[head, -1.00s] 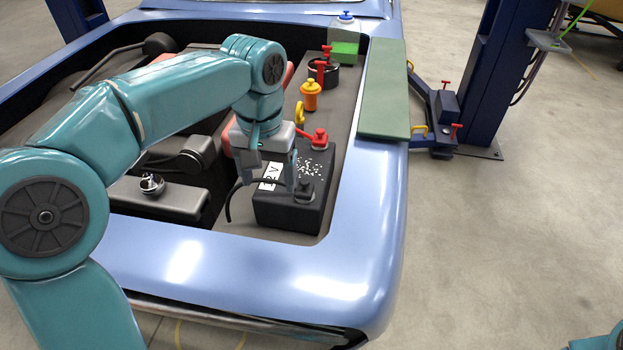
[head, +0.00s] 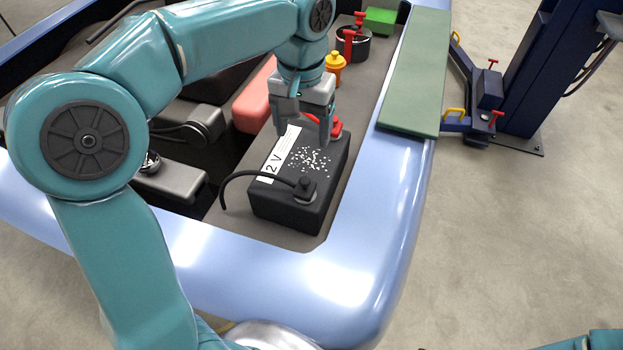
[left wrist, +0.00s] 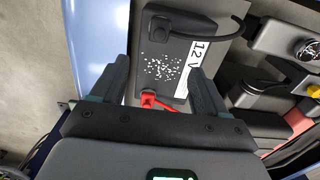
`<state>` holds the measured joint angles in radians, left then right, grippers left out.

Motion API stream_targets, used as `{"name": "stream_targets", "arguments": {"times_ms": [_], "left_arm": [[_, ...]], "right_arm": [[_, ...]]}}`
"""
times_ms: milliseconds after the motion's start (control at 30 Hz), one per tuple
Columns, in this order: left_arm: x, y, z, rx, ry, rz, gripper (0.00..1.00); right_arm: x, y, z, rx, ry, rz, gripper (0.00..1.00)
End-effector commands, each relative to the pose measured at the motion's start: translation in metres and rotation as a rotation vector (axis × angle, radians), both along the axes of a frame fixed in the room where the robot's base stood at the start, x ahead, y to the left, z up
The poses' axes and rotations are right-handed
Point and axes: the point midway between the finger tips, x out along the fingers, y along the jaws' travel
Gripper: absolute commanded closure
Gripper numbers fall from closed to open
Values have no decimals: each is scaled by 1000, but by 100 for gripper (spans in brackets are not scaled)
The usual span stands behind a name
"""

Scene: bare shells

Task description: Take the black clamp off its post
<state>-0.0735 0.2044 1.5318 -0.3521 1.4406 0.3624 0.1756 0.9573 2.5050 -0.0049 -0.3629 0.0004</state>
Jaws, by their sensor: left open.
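The black clamp (head: 305,187) sits on the near corner of the dark 12 V battery (head: 275,205), with its black cable (head: 240,178) curving off to the left. In the left wrist view the clamp (left wrist: 162,28) is at the top, beyond the fingertips. The clamp appears seated, and it hides its post. My left gripper (head: 303,138) is open and empty above the far half of the battery, apart from the black clamp. The red clamp (head: 335,126) is at the battery's far end, partly hidden by the gripper; it also shows between the fingers (left wrist: 152,99). My right gripper is out of view.
White specks cover the battery top. The blue car body edge (head: 350,240) borders the bay at the front and right. A green mat (head: 415,75) lies on the right fender. A yellow-orange cap (head: 336,68) and a black-and-red part (head: 354,42) stand behind the battery.

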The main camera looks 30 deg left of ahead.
Motion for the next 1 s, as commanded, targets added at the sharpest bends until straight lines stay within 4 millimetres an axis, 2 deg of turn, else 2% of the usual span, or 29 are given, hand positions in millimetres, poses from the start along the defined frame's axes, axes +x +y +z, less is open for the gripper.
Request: {"name": "stream_targets", "arguments": {"times_ms": [67,167,500,767,1000], "left_arm": [[-2,0,-4,1,1,-1,26],[-5,-1,-19,1,5,-1,26],[-9,-2,-95,0,4,-1,26],[-8,-2,-117,0,3,-1,26],[-6,-1,-155,0,4,-2,26]], "right_arm": [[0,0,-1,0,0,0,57],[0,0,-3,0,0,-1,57],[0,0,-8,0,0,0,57],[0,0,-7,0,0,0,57],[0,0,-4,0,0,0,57]]}}
